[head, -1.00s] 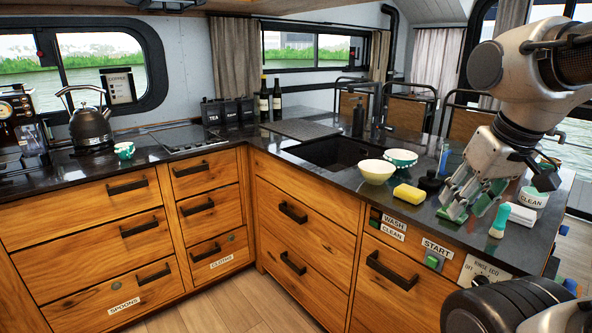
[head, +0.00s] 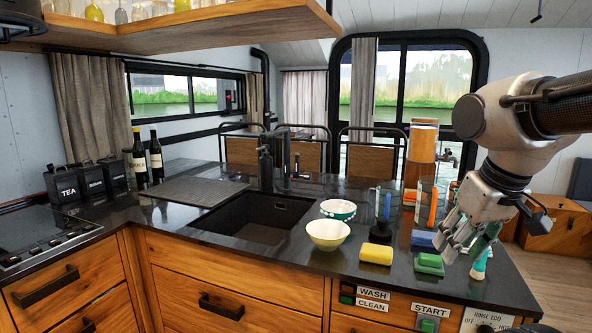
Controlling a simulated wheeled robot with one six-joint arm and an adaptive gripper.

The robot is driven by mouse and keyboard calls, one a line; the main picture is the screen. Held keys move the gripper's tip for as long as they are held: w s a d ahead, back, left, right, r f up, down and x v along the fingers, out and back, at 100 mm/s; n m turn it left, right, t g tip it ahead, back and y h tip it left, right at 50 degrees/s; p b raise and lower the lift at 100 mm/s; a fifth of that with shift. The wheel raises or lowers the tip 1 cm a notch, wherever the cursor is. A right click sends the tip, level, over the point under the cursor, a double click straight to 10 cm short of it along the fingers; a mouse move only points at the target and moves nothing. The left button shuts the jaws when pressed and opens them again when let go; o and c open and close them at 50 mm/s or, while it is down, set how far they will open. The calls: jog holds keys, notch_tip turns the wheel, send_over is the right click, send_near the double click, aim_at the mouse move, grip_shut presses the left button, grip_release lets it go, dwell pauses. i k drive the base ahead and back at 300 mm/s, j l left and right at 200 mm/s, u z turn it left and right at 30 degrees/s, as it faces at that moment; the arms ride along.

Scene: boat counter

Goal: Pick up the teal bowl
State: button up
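The teal bowl (head: 338,208) is a small bowl with a teal and white patterned outside. It stands upright on the dark counter just right of the sink. A cream bowl (head: 328,238) stands in front of it and hides part of its lower front. My gripper (head: 462,246) hangs to the right of both bowls, pointing down over the counter near a green sponge. Its fingers look spread apart with nothing held between them. It is well clear of the teal bowl.
A yellow sponge (head: 376,254) and a green sponge (head: 428,264) lie near the front edge. A glass holding something blue (head: 384,208), a glass with an orange item (head: 427,203) and an orange dispenser (head: 421,155) stand behind. The sink (head: 250,218) lies left of the bowls.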

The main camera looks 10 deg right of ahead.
aim_at(339, 210)
jog(key=i+j+z, duration=0.65)
jog(key=j, duration=0.35)
